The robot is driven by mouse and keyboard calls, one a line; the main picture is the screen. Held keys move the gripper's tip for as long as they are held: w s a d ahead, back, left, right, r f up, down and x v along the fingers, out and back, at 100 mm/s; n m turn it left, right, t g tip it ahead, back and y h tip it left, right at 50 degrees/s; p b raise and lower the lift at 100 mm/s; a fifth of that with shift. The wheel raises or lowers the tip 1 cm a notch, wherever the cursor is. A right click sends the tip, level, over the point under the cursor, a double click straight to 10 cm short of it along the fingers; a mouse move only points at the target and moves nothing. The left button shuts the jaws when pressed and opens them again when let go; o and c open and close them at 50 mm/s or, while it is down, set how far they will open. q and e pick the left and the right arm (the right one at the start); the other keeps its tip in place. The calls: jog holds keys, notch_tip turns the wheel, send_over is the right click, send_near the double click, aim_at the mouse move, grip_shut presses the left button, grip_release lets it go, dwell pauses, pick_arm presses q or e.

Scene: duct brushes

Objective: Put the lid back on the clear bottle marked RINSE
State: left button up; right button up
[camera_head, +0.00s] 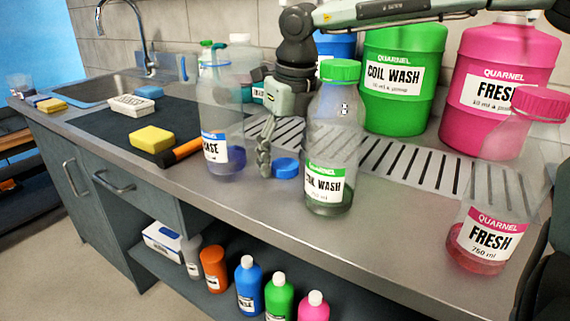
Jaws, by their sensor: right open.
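The clear RINSE bottle (222,105) stands upright near the counter's front edge, with a blue-banded label and a little blue liquid at its bottom. I see no lid on its top. A blue lid (286,168) lies on the counter to its right, between it and the COIL WASH bottle. My right gripper (264,168) points down just left of the blue lid, right of the RINSE bottle. It is open and seems empty; its fingers overlap in this view, so whether they touch the lid is unclear. My left gripper is not in view.
The green-capped COIL WASH bottle (334,125) stands close right of the lid, and the FRESH bottle (484,235) farther right. Large green (402,107) and pink (490,122) jugs stand behind a slotted drain. A yellow sponge (151,139) and orange-handled tool (187,149) lie left.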

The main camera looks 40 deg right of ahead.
aim_at(286, 164)
jog(key=c, duration=0.8)
notch_tip(286, 164, up, 10)
dwell(0.5)
